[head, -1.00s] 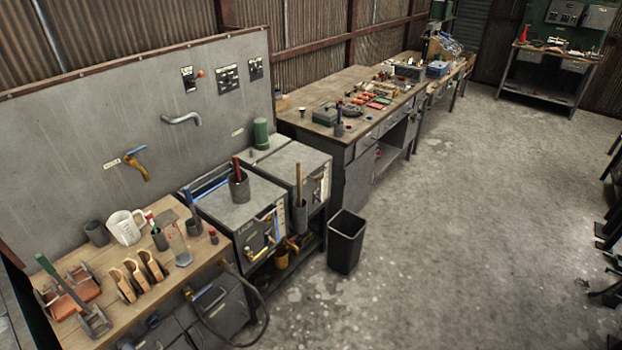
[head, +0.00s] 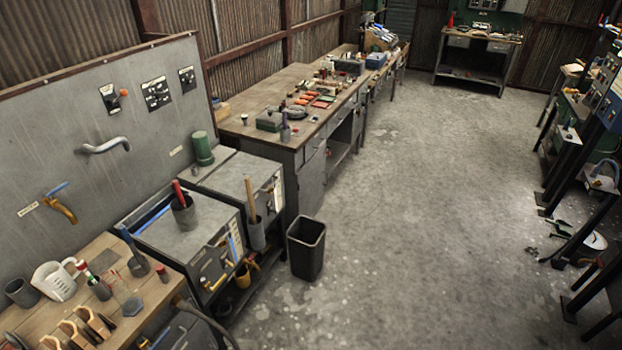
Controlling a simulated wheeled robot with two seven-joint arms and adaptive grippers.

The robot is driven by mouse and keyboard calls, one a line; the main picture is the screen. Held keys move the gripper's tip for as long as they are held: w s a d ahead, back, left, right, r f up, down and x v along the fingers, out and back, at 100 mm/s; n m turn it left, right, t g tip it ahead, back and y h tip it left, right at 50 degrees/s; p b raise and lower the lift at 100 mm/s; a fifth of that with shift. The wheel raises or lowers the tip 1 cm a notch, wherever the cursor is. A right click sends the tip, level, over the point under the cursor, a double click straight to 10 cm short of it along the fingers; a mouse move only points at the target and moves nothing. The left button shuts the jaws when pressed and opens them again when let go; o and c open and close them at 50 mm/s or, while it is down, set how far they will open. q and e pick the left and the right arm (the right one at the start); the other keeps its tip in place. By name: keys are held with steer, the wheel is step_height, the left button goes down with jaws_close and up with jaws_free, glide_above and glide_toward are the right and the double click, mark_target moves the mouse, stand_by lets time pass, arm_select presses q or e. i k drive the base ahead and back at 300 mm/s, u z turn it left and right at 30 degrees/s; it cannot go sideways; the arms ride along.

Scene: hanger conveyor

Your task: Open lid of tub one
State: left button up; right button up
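Two grey metal tubs stand side by side against the grey back panel, left of centre. The near tub (head: 205,238) has a flat grey lid with a blue strip along its back left edge. A dark cup (head: 184,215) with a red-handled tool stands at its top. The far tub (head: 240,173) has a similar flat top, which looks shut. A dark cup (head: 256,232) with a wooden-handled tool is at its front. I cannot read which tub is number one. Neither of my grippers is in view.
A wooden bench (head: 110,275) with a white jug (head: 55,281) is at the lower left. A black bin (head: 306,250) stands on the floor before the tubs. A long workbench (head: 265,95) runs behind. The concrete floor (head: 430,200) is clear in the middle; black frames stand at the right.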

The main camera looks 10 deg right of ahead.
mark_target(227, 180)
steer(key=z, duration=0.15)
steer(key=i, duration=1.25)
steer(key=u, duration=0.85)
